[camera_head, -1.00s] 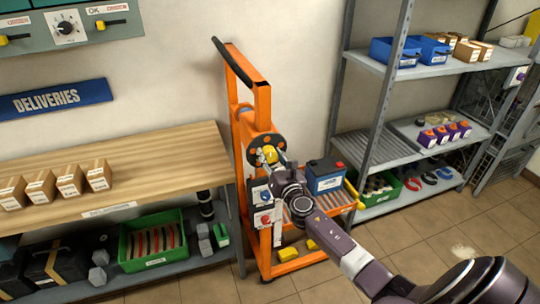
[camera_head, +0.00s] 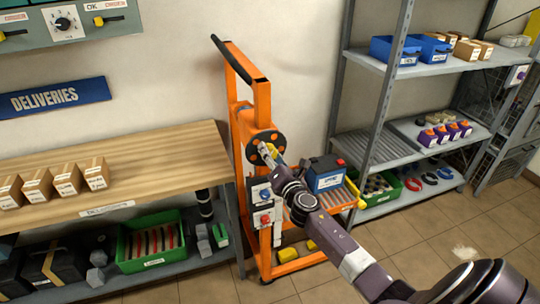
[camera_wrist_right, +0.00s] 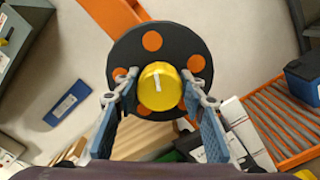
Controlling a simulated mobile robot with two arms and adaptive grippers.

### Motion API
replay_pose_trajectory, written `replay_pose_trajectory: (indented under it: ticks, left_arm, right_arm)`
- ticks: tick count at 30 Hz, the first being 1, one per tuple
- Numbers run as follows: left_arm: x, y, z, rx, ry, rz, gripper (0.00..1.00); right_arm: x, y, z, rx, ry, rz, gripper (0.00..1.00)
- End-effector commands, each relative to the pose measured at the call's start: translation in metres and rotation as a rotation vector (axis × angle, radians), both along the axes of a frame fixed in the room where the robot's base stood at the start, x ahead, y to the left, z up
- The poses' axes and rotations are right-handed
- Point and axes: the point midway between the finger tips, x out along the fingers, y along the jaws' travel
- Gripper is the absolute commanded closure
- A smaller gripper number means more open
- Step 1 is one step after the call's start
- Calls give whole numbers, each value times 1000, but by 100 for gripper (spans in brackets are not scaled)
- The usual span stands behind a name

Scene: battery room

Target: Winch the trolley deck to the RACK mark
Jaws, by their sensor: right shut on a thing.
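The orange trolley (camera_head: 250,100) stands between the bench and the rack. Its roller deck (camera_head: 338,202) carries a dark battery (camera_head: 326,174) with a blue label and a red terminal. A round black winch disc (camera_head: 257,143) with orange spots sits on the trolley's frame. A yellow knob (camera_wrist_right: 158,87) with a white line shows in front of the disc in the right wrist view. My right gripper (camera_wrist_right: 160,84) is shut on this knob, one finger on each side. In the head view my gripper and wrist partly hide it. I cannot make out a RACK mark. My left gripper is out of view.
A control box (camera_head: 259,196) with blue and red knobs is on the trolley below the disc. The wooden bench (camera_head: 150,160) is at left, with a green crate (camera_head: 121,258) below. The grey rack (camera_head: 385,160) stands close at right. Open tiled floor lies in front.

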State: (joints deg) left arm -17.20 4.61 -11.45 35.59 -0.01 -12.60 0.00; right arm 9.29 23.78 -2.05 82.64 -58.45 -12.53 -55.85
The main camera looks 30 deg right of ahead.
Motion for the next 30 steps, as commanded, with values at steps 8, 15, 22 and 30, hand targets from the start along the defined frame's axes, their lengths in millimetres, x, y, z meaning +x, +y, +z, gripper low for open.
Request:
replay_pose_trajectory:
  ticks: [8, 15, 22, 30]
  left_arm:
    - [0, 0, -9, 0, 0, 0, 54]
    - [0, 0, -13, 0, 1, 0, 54]
    - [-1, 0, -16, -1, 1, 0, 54]
    - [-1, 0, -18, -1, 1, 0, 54]
  right_arm:
    - [0, -1, -2, 260, -63, 1, 86]
    - [0, -1, -3, 481, -116, 0, 86]
    - [0, -1, -4, 694, -167, 0, 86]
    - [0, -1, -5, 945, -227, 0, 86]
